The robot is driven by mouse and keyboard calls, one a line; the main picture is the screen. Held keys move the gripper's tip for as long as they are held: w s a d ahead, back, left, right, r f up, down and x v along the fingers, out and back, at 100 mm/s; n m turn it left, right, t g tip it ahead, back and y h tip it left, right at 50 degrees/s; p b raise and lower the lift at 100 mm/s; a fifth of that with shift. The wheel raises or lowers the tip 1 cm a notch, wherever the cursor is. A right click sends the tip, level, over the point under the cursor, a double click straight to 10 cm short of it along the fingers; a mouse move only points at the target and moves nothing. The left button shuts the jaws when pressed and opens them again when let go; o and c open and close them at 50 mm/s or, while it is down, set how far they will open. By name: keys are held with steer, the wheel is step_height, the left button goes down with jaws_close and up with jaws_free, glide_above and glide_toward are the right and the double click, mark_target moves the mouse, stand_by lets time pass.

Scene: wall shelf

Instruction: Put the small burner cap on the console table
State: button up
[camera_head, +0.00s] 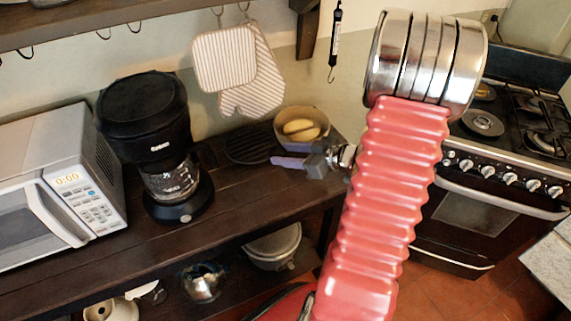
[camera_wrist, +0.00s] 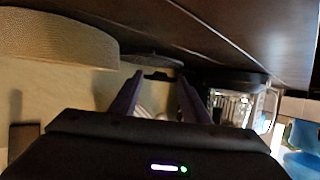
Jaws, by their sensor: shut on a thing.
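My gripper (camera_head: 276,161), with purple fingers, is low over the dark wooden console table (camera_head: 238,197), in front of the bowl. In the wrist view my gripper (camera_wrist: 160,76) is shut on a small dark flat thing, which I take to be the small burner cap (camera_wrist: 160,75). It sits between the fingertips, close to the table top (camera_wrist: 240,30), which shows upside down there. I cannot tell whether it touches the table. In the head view the cap is not distinguishable against the dark wood.
A dark round trivet (camera_head: 248,143) lies behind the fingertips, beside a bowl (camera_head: 318,142) with yellow food. A coffee maker (camera_head: 145,115) and a microwave (camera_head: 60,190) stand left. The table front between coffee maker and gripper is clear. A stove (camera_head: 500,150) stands right.

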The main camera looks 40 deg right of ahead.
mark_target(287, 170)
steer(key=shift+f, duration=0.1)
steer(key=shift+f, duration=2.05)
steer(key=shift+s+f, duration=0.1)
steer(key=shift+f, duration=0.3)
